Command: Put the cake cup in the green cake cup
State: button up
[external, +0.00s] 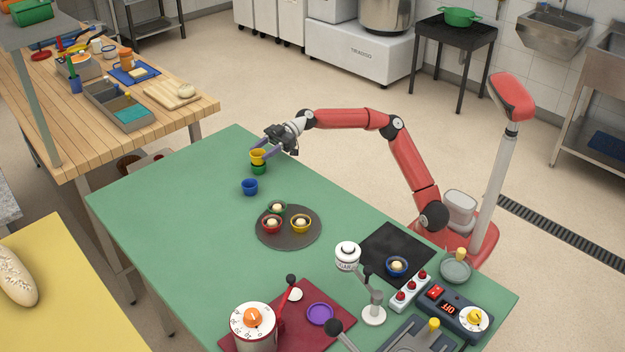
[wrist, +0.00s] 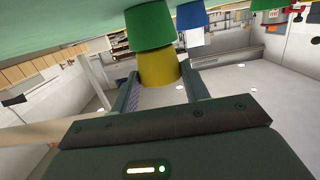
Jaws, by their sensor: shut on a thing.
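The insides of both cups are hidden.
A blue cup (external: 250,187) stands close by on the table. A dark round tray (external: 290,241) holds green, red and yellow filled cups. Another blue filled cup (external: 396,266) sits on a black mat (external: 392,244). The table's left part is clear.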

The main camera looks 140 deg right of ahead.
jog(key=shift+f, duration=0.45)
jog(key=o, duration=1)
jog(key=shift+f, duration=0.2)
jog(key=shift+r, duration=0.1)
jog(key=shift+s+r+p, duration=0.1)
jog(key=shift+r+p, duration=0.6)
jog(key=shift+p, duration=0.05)
jog(key=s, duration=0.4)
jog(key=s+r+b, duration=0.1)
jog(key=s, duration=0.2)
jog(key=s+r, duration=0.1)
jog(key=s, duration=0.3)
jog(key=shift+s+d+b, duration=0.25)
jog(key=shift+s+b, duration=0.05)
jog(key=shift+b, duration=0.05)
